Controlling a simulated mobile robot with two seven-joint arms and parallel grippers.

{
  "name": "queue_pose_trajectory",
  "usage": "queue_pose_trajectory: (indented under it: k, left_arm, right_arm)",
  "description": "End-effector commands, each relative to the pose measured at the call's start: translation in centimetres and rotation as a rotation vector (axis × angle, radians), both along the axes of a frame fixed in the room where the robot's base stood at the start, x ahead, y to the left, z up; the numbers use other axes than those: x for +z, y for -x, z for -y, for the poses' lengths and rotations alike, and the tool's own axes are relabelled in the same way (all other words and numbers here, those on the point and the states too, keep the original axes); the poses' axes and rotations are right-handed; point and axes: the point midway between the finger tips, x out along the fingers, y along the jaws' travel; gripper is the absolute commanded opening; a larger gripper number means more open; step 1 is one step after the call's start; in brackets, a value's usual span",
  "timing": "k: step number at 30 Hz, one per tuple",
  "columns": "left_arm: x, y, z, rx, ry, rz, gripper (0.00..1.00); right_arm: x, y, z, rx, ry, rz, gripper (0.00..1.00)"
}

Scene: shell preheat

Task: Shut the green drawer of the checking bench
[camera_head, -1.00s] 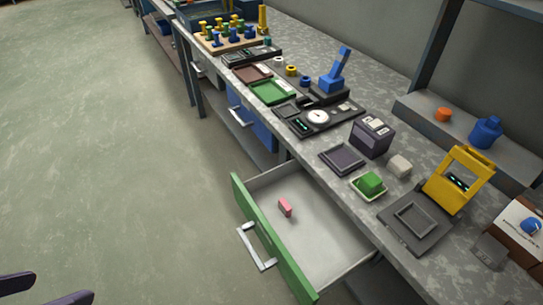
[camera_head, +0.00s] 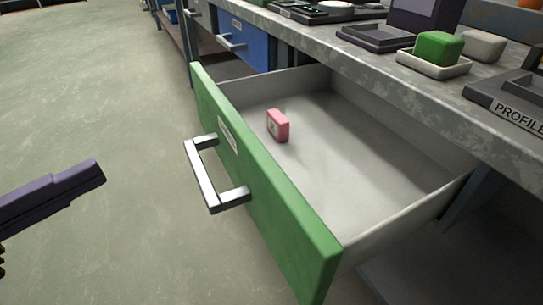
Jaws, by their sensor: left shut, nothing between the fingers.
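The green drawer (camera_head: 282,218) of the bench stands pulled far out, its green front facing left towards the open floor. A silver bar handle (camera_head: 204,182) sticks out from its front. A small pink block (camera_head: 278,126) lies inside on the pale drawer floor, near the front panel. My left gripper (camera_head: 98,172) comes in from the left, shut and empty. It is apart from the drawer, to the left of the handle, over the floor. My right gripper is out of view.
The bench top (camera_head: 405,95) runs above the drawer. On it are a green block (camera_head: 438,48) in a pale dish, a dark tray (camera_head: 375,37) and a plate marked PROFILE (camera_head: 515,109). A blue drawer (camera_head: 245,43) farther back looks shut. The floor at left is clear.

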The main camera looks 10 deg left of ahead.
Motion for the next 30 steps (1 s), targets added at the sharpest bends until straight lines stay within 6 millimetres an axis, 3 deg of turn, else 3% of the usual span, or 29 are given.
queue_pose_trajectory:
  k: [1,6,10,14,30]
  left_arm:
    - [-3.6,1.0,0.2,-0.063,-0.027,0.014,0.0]
    - [-6.6,3.6,0.8,-0.218,-0.073,0.042,0.0]
    - [-6.9,4.2,1.1,-0.257,-0.08,0.049,0.0]
    - [-6.7,3.5,2.3,-0.261,-0.077,0.053,0.0]
    - [-6.7,-2.5,11.0,-0.258,-0.076,0.054,0.0]
  right_arm:
    - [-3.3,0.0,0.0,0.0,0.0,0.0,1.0]
    - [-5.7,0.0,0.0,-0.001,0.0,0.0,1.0]
    - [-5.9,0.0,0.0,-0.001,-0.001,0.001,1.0]
    - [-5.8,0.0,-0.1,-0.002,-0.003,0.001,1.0]
    - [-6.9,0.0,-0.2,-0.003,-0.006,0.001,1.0]
